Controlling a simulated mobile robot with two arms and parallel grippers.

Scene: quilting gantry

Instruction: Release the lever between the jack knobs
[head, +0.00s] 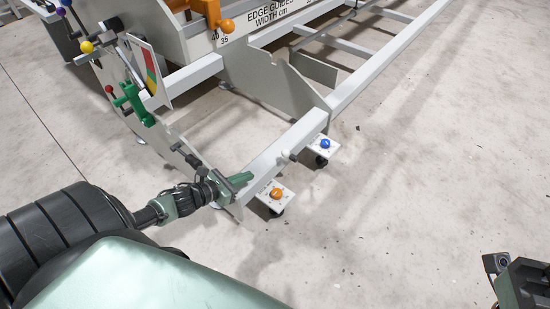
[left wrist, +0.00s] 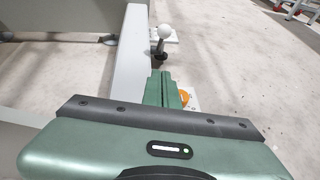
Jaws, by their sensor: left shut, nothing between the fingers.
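The orange jack knob (head: 277,193) sits on a white plate at the near end of the grey beam. The blue jack knob (head: 325,143) sits on a similar plate farther along. Between them a small pale lever ball (head: 286,155) sticks out at the beam's side; it shows as a white ball on a stem in the left wrist view (left wrist: 165,31). My left gripper (head: 245,178) is shut and empty over the near end of the beam, short of the lever and apart from it. Its fingers (left wrist: 162,88) partly hide the orange knob (left wrist: 185,97).
The grey beam (head: 272,160) runs away to the upper right, joined to a frame plate. A green clamp-like handle (head: 133,103) and several coloured knobs stand at the upper left. Part of my right arm shows at lower right. The floor right of the beam is clear.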

